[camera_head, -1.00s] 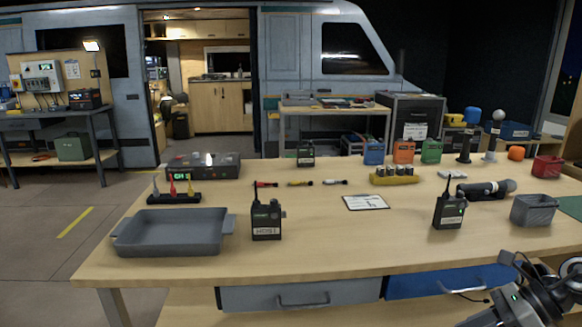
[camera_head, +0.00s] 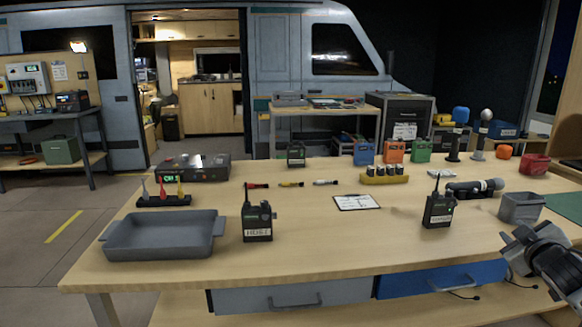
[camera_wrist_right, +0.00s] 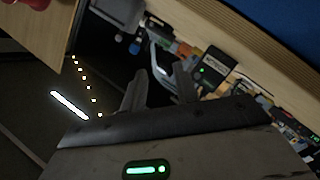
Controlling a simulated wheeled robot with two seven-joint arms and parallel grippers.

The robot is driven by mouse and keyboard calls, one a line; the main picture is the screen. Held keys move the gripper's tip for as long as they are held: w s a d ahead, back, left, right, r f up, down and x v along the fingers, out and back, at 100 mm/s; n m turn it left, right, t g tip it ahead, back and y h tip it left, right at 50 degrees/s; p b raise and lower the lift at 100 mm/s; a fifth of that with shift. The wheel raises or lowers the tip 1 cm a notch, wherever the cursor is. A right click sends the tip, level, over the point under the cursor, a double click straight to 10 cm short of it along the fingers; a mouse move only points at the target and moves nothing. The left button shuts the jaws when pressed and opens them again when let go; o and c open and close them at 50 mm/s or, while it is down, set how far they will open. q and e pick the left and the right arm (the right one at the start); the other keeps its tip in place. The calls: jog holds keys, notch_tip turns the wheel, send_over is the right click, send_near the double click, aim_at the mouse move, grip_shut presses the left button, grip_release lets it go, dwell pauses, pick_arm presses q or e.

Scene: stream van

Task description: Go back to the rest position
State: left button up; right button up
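My right arm (camera_head: 545,262) shows at the lower right of the head view, beside the table's front right corner. In the right wrist view my right gripper (camera_wrist_right: 160,78) has its two dark fingers apart, with nothing held between them. My left gripper and arm are out of the head view.
The wooden table (camera_head: 310,240) holds a grey tray (camera_head: 160,248), two radios (camera_head: 257,222) (camera_head: 438,208) near its front, a clipboard (camera_head: 357,202) and a grey bin (camera_head: 520,207). Below its front edge are a grey drawer (camera_head: 255,300) and a blue drawer (camera_head: 415,281). Floor at left is clear.

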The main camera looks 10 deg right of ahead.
jog(key=s+a+f+n+g+y, duration=0.1)
jog(key=s+a+f+y, duration=0.3)
jog(key=a+f, duration=0.65)
jog(key=s+a+f+g+y, duration=0.15)
jog(key=s+a+f, duration=0.5)
jog(key=a, duration=0.65)
jog(key=s+a+f+m+y, duration=0.1)
jog(key=s+a+f+y, duration=0.25)
jog(key=s+a, duration=0.6)
pick_arm(q)
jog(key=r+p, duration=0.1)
jog(key=p, duration=0.2)
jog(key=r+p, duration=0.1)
jog(key=p, duration=0.2)
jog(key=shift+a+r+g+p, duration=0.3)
jog(key=shift+p, duration=0.1)
pick_arm(e)
jog(key=s+a+r+m, duration=0.1)
jog(key=s+a+r, duration=0.1)
jog(key=s+a, duration=0.1)
jog(key=s+a+r+m+g, duration=0.1)
jog(key=s+a+r, duration=0.2)
jog(key=a, duration=0.3)
jog(key=shift+y, duration=0.4)
